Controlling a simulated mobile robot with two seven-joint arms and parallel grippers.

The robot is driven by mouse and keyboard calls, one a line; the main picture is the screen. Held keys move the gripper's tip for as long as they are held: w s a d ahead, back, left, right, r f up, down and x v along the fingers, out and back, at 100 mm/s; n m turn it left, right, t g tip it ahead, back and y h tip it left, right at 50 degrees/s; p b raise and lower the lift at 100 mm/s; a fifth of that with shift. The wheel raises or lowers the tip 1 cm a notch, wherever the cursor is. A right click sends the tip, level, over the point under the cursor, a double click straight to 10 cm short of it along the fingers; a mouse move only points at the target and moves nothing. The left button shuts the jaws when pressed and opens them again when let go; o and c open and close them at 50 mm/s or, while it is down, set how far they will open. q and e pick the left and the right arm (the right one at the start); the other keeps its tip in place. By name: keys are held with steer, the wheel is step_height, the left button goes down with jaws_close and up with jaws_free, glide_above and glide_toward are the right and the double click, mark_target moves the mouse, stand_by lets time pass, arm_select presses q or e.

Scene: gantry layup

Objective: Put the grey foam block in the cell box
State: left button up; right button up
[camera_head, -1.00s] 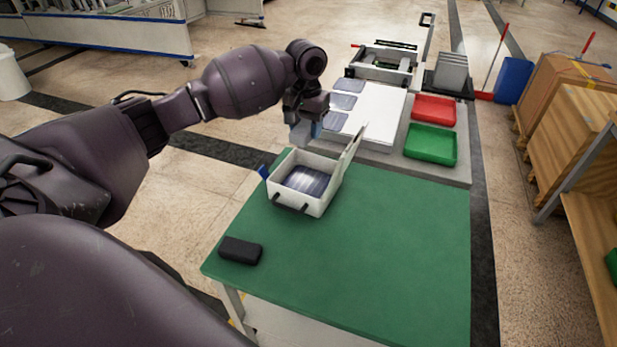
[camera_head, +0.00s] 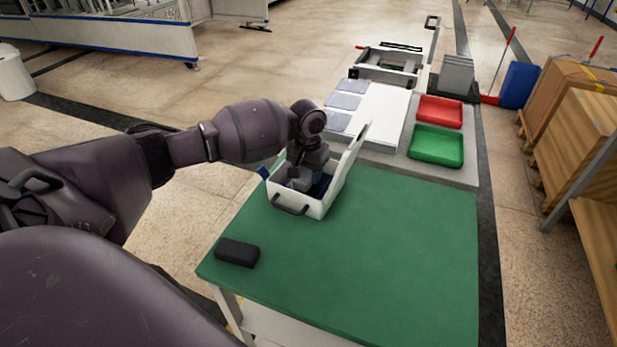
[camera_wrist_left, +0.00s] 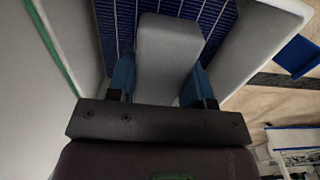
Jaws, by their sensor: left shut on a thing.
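My left gripper (camera_head: 303,179) reaches into the box opening. In the left wrist view its blue fingers (camera_wrist_left: 162,82) are shut on the grey foam block (camera_wrist_left: 166,60). The block is over the cells, between the box walls; whether it touches them I cannot tell. My right gripper is not in view.
A black case (camera_head: 237,252) lies at the table's front left corner. The green tabletop (camera_head: 390,250) is clear to the right. Behind it stand a red tray (camera_head: 440,111), a green tray (camera_head: 436,146) and a white board (camera_head: 385,112) with several cells. Wooden crates (camera_head: 580,130) stand at right.

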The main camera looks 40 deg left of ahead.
arm_select(q)
steer(key=shift+f, duration=0.7)
steer(key=shift+f, duration=0.15)
steer(key=o, duration=1)
steer(key=shift+c, duration=0.2)
